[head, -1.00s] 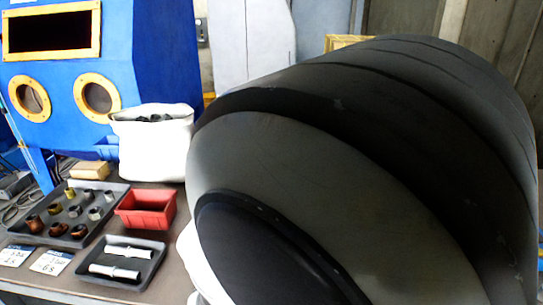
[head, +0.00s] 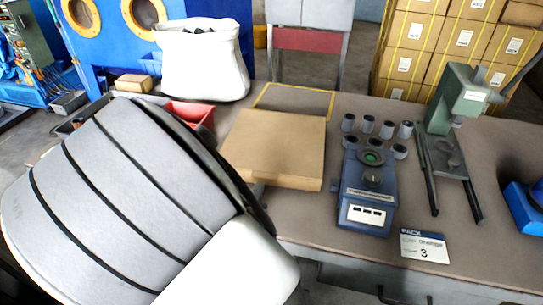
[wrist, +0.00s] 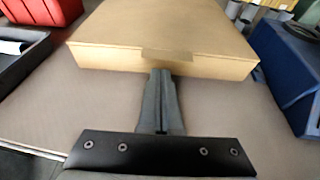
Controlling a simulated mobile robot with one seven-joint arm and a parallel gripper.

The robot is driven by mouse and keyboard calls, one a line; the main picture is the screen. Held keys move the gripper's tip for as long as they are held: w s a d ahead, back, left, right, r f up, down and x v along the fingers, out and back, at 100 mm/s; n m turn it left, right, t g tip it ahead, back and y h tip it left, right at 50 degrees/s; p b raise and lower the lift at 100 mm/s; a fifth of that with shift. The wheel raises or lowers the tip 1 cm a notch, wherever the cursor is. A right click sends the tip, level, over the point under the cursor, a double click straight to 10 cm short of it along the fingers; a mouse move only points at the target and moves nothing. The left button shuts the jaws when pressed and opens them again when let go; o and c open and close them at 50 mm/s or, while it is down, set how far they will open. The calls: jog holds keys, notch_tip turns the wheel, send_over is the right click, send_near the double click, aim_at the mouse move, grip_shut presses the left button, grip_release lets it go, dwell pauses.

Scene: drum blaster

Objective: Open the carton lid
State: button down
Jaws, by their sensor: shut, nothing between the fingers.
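The carton (head: 278,143) is a flat, closed brown cardboard box on the workbench, in the middle of the head view. In the wrist view the carton (wrist: 165,30) lies straight ahead, with its lid down and a small tab (wrist: 167,56) at the middle of its front edge. My gripper (wrist: 160,74) is shut and empty, its fingertips at the front face just below the tab. I cannot tell whether they touch it. In the head view my arm hides the gripper and the carton's near left part.
A blue device (head: 368,190) and several grey cylinders (head: 367,124) stand close right of the carton. A red bin (head: 190,112) is to its left, a white sack (head: 203,62) behind left. A green press (head: 458,100) stands farther right. Bare bench (head: 310,225) lies in front.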

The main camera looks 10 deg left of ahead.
jog(key=shift+x, duration=1)
jog(key=shift+r, duration=0.15)
